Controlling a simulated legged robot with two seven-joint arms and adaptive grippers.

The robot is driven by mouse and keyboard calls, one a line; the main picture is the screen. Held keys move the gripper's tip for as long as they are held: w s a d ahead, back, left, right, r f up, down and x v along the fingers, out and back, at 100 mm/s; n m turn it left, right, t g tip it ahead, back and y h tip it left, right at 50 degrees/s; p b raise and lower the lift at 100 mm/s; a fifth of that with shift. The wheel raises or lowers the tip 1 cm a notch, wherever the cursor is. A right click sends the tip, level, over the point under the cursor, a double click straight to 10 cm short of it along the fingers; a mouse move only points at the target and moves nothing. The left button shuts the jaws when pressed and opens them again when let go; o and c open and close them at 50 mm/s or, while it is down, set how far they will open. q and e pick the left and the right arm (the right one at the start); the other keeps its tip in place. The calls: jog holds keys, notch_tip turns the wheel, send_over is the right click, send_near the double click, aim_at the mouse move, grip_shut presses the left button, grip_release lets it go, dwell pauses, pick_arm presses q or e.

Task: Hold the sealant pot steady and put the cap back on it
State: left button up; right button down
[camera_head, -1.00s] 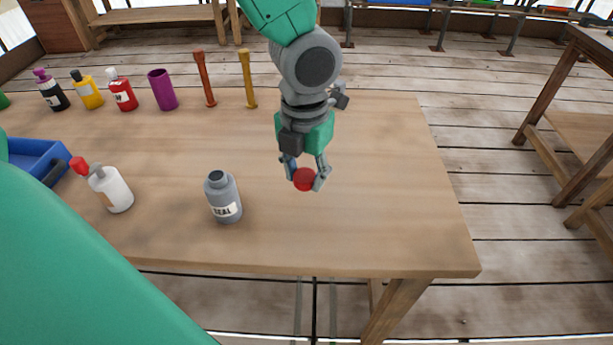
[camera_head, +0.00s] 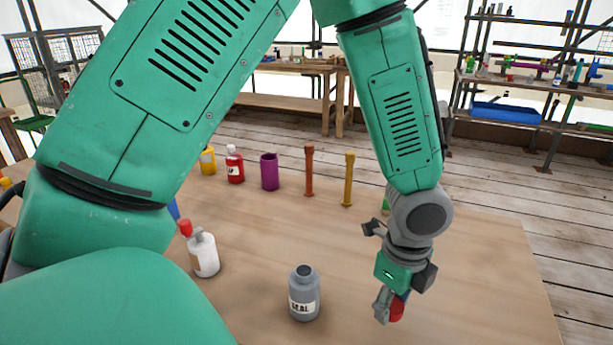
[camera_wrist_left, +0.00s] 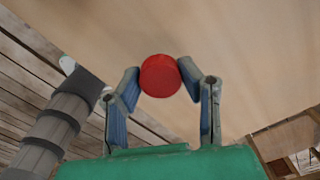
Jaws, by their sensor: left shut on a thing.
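The sealant pot (camera_head: 304,296) is a grey bottle with a white label reading SEAL. It stands upright on the table with its dark mouth uncovered. My left gripper (camera_head: 390,308) is to the right of the pot, apart from it, pointing down. It is shut on a red cap (camera_head: 398,309). In the left wrist view the red round cap (camera_wrist_left: 160,76) sits between the fingertips of the left gripper (camera_wrist_left: 160,80). My right gripper is not in view, and nothing grips the pot.
On the wooden table (camera_head: 470,250) a white bottle with a red tip (camera_head: 204,255) stands left of the pot. A red bottle (camera_head: 235,167), a purple cup (camera_head: 269,174), an orange post (camera_head: 309,172) and a yellow post (camera_head: 348,182) stand farther back. Table right of the gripper is bare.

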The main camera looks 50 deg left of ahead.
pick_arm(q)
jog(key=n, duration=0.2)
jog(key=f+n, duration=0.1)
jog(key=n, duration=0.2)
jog(key=shift+a, duration=0.1)
jog(key=n, duration=0.2)
jog(key=shift+f+n, duration=0.3)
jog(key=shift+f, duration=0.05)
jog(key=n, duration=0.4)
jog(key=shift+w+f+n, duration=0.1)
jog(key=shift+f+n, duration=0.2)
jog(key=shift+f, duration=0.1)
jog(key=n, duration=0.2)
jog(key=f+n, duration=0.1)
jog(key=n, duration=0.2)
jog(key=shift+d, duration=0.2)
